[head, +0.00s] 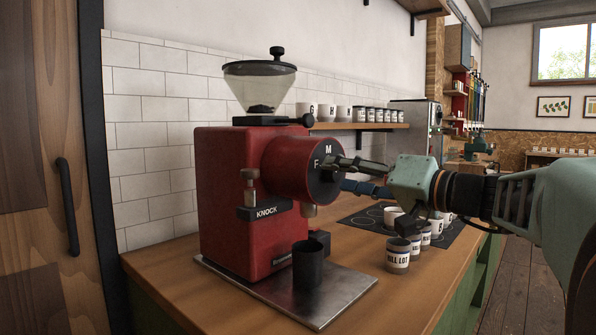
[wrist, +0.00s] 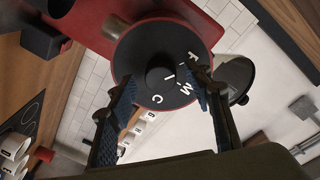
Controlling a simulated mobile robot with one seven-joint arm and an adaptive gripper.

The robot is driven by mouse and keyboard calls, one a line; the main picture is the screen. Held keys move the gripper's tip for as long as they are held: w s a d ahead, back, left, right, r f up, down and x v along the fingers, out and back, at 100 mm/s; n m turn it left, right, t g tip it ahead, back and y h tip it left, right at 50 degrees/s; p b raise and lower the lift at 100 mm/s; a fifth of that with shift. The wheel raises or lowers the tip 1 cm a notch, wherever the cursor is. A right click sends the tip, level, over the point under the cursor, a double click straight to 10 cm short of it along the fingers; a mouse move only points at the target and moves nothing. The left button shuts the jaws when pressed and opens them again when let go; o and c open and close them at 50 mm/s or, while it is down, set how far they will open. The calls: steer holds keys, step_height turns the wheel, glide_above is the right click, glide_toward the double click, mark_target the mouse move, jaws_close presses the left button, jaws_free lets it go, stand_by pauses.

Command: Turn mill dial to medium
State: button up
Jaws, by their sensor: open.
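The red mill (head: 230,185) stands on the wooden counter. Its round black dial (wrist: 135,68) faces my gripper and carries white letters F, M and C around a raised centre knob (wrist: 158,79). A short white mark shows near the knob; I cannot tell exactly which letter it points to. My gripper (wrist: 163,83) is open, its two fingers apart on either side of the knob, and I see no clear contact. In the head view my gripper (head: 338,174) is at the dial's front and hides part of its face; F and M show at its edge.
A dark cup (head: 308,265) stands on the metal tray (head: 340,290) below the dial. A labelled tin (head: 397,257) and several cups stand on and near a dark mat to the right, under my gripper. The mill's hopper (head: 259,85) rises above. A shelf (head: 358,127) runs behind.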

steer(key=shift+w+a, duration=0.25)
steer(key=shift+c, duration=0.6)
steer(key=c, duration=1)
steer(key=shift+c, duration=0.2)
